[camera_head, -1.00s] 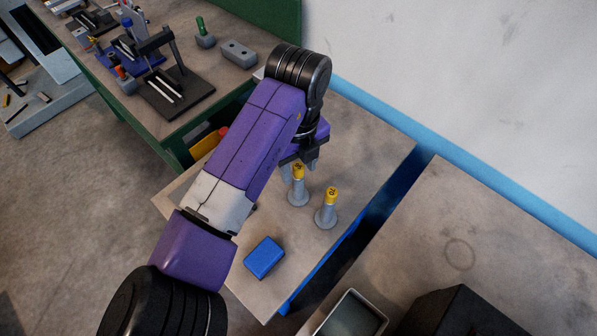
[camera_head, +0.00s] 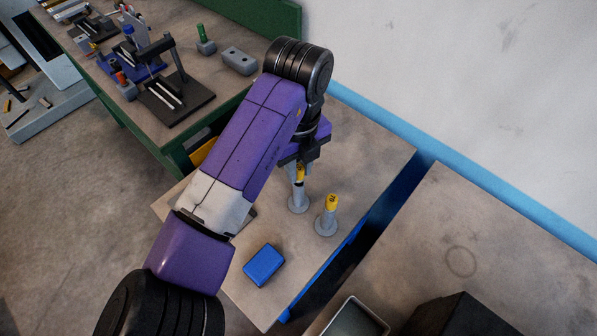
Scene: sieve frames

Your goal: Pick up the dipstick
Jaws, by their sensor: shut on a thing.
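Two yellow-topped sticks stand on the small table, each with a grey round-footed holder. My gripper (camera_head: 301,166) points down and is shut on the yellow handle of the left one, which I take to be the dipstick (camera_head: 300,177). A dark band shows between this handle and its grey holder (camera_head: 298,204). The gripper hides the handle's top. The other yellow-topped stick (camera_head: 332,202) stands free in its holder (camera_head: 326,224), just to the right and nearer. I cannot tell whether the gripped dipstick is lifted clear of its holder.
A blue block (camera_head: 264,265) lies on the small table (camera_head: 365,165) near its front edge. A green workbench (camera_head: 225,85) with tools and fixtures stands at upper left. Another table (camera_head: 500,240) is at right, with a grey tray (camera_head: 352,318) at the bottom.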

